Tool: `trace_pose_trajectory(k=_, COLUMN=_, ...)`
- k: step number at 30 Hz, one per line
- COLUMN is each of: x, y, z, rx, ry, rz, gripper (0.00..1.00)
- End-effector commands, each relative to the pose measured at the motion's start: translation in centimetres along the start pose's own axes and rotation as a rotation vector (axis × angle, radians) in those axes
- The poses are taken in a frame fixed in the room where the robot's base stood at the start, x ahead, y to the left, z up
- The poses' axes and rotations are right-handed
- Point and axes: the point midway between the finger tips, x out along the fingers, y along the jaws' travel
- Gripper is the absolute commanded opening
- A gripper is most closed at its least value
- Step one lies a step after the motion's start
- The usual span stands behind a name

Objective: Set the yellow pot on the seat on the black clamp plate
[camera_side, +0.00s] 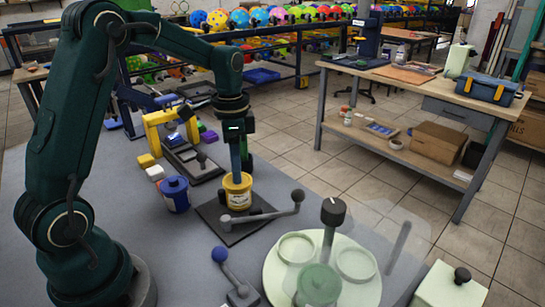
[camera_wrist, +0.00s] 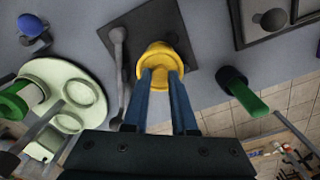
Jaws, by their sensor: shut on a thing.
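The yellow pot (camera_side: 238,192), with a pale label on its side, is upright over the black clamp plate (camera_side: 212,216) in the side view. My gripper (camera_side: 237,174) points down and is shut on the pot. In the wrist view the two blue fingers of my gripper (camera_wrist: 161,74) hold the yellow pot (camera_wrist: 160,50) near its rim, with the black clamp plate (camera_wrist: 186,58) behind it. The seat is hidden by the pot. I cannot tell whether the pot's base touches it.
A grey clamp lever (camera_side: 262,214) with knobbed ends lies beside the pot. A blue pot (camera_side: 174,196) stands to the left. A pale round turntable (camera_side: 276,268) with ring seats and a green pot (camera_side: 318,285) is at the front right. A yellow frame (camera_side: 152,128) stands behind.

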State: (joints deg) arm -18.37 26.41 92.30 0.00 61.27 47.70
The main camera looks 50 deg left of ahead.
Motion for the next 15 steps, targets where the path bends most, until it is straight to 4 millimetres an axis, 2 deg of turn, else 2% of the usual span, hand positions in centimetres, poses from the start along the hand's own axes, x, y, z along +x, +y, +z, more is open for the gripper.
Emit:
trace_pose_trajectory(k=9, x=0.36, y=0.02, z=0.02, rx=0.000, ry=-0.001, rz=0.001, gripper=0.07)
trace_pose_trajectory(k=10, x=0.38, y=0.02, z=0.01, rx=0.000, ry=-0.001, rz=0.001, gripper=0.29)
trace_pose_trajectory(k=12, x=0.36, y=0.01, z=0.01, rx=0.000, ry=-0.001, rz=0.001, gripper=0.56)
trace_pose_trajectory(k=13, x=0.36, y=0.01, z=0.01, rx=0.000, ry=-0.001, rz=0.001, gripper=0.60)
trace_pose_trajectory(k=15, x=0.35, y=0.01, z=0.01, rx=0.000, ry=0.000, rz=0.001, gripper=0.60)
